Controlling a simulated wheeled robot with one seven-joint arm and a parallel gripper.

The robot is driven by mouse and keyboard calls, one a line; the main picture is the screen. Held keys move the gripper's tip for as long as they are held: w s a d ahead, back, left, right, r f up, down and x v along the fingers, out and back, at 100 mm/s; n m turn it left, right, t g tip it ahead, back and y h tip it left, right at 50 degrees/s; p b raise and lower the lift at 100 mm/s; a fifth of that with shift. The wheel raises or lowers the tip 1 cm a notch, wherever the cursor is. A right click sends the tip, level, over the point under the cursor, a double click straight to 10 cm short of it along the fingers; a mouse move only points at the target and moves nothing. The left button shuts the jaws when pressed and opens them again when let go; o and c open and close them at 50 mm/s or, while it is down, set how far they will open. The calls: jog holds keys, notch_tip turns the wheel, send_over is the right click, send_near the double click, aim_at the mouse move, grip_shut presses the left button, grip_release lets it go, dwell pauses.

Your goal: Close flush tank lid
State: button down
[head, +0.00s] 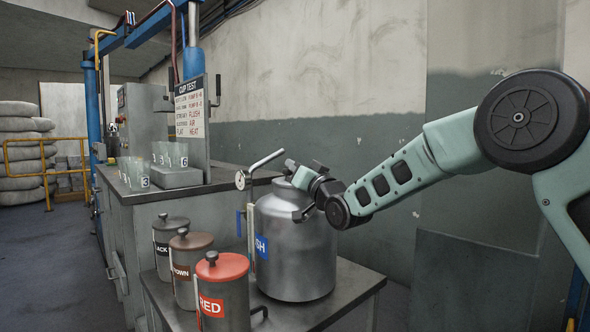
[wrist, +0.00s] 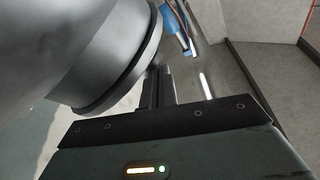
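The flush tank (head: 296,262) is a large round metal can with a blue label, standing on the metal table. My gripper (head: 298,174) is at the top of the tank, in front of its neck, and hides much of the opening and lid there. I cannot tell how far the lid is open. In the wrist view, my gripper's two dark fingers (wrist: 159,88) are close together with nothing visible between them. A large round grey metal body with a dark rim (wrist: 125,75) fills the upper left, close beside the fingers; I cannot tell if they touch.
Red (head: 222,290), brown (head: 186,262) and black (head: 168,236) labelled lidded canisters stand left of the tank. A pipe with a dial gauge (head: 240,180) rises beside it. Cups (head: 160,155) and a cup test sign (head: 190,110) are on the cabinet behind. The wall is at the right.

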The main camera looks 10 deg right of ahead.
jog(key=shift+a+f, duration=0.15)
jog(key=shift+f, duration=0.2)
notch_tip(320, 180, up, 5)
jog(key=shift+f+p, duration=0.2)
jog(key=shift+p, duration=0.95)
jog(key=w+d+v, duration=0.1)
jog(key=v, duration=0.9)
jog(key=s+a+f+n+g+h, duration=0.1)
jog(key=s+a+f+g+h, duration=0.15)
jog(key=s+f+g, duration=0.4)
jog(key=s+a+f+n+g+h, duration=0.1)
jog(key=s+a+f+n+g, duration=0.2)
jog(key=s+f, duration=0.6)
jog(key=s+d+f+n+g+h, duration=0.1)
jog(key=s+d+f+g+h, duration=0.15)
jog(key=s, duration=0.75)
jog(key=s+d+f+n+g+h, duration=0.1)
jog(key=s+d+f+g+h, duration=0.2)
jog(key=s, duration=0.7)
jog(key=s+d+f+n+g+h, duration=0.1)
jog(key=s+d+f+g, duration=0.2)
jog(key=s, duration=0.7)
notch_tip(320, 180, up, 22)
jog(key=g+p, duration=0.1)
jog(key=p, duration=2.1)
jog(key=shift+a, duration=0.25)
jog(key=shift+w+r, duration=0.1)
jog(key=shift+w, duration=0.05)
